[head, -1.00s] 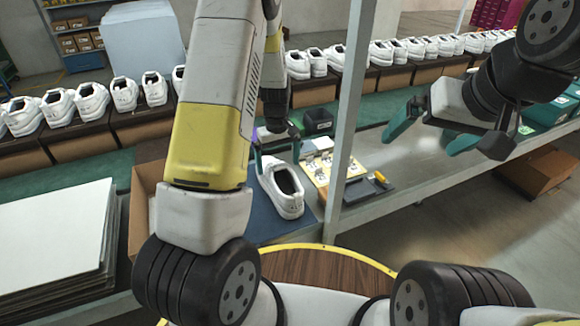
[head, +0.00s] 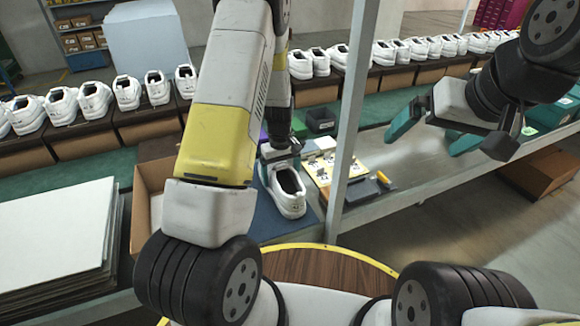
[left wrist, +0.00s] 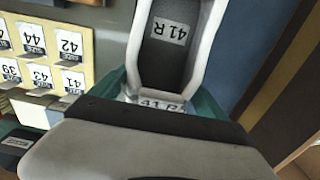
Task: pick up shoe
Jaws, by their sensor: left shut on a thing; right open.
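A white shoe (head: 288,196) with a dark insole stands on the blue mat (head: 262,226) at the front of the bench. In the left wrist view the shoe (left wrist: 172,45) shows "41 R" on its insole and on its heel end. My left gripper (head: 280,152) is at the shoe's far end, with green fingers on both sides of it in the left wrist view (left wrist: 165,100). It is shut on the shoe. My right gripper (head: 440,125) is open and empty over the right part of the bench.
A board of size labels (head: 330,175) lies right of the shoe, beside a grey post (head: 350,110). An open cardboard box (head: 145,205) and a stack of white sheets (head: 55,235) are to the left. Rows of white shoes (head: 95,98) stand on boxes behind.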

